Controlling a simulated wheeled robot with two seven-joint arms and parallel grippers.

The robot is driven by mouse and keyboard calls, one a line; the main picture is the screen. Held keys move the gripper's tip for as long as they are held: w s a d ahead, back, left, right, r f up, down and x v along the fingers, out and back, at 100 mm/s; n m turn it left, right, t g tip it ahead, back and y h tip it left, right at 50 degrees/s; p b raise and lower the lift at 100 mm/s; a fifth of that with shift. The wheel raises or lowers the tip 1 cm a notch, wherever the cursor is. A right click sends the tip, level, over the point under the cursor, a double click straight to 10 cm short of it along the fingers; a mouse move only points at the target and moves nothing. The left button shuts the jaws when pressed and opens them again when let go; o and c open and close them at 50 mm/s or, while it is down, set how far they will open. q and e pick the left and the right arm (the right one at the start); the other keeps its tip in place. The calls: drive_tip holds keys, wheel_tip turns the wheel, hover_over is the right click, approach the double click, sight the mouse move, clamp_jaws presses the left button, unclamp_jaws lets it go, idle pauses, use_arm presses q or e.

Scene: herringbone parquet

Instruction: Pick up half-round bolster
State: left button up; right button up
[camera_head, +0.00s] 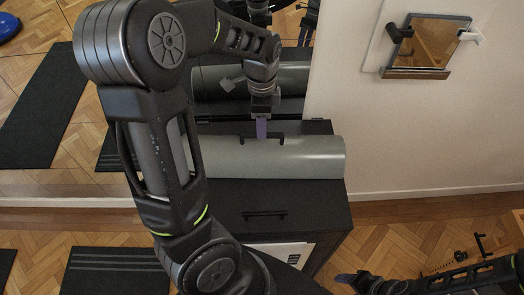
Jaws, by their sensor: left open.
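The half-round bolster (315,158) is a long grey-green roll lying across the top of a dark cabinet (320,198). Its left end is hidden behind my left arm. My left gripper (262,138) is open at the far upper side of the bolster, its two dark fingers spread along the bolster's length. I cannot tell whether the fingers touch it. My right gripper (349,279) is low at the right, in front of the cabinet and away from the bolster.
A wall mirror behind the cabinet reflects the bolster (294,78) and my arm. A small framed mirror (432,42) hangs on the pale wall at right. A dark mat (115,270) lies on the parquet at lower left. The floor right of the cabinet is mostly clear.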

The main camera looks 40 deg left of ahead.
sight(262, 147)
use_arm(q)
wheel_tip(262, 147, down, 4)
drive_tip(key=shift+r, duration=0.1)
drive_tip(key=shift+c, duration=0.3)
idle(0.3)
clamp_jaws()
drive_tip(key=shift+w+r, duration=0.1)
idle(1.1)
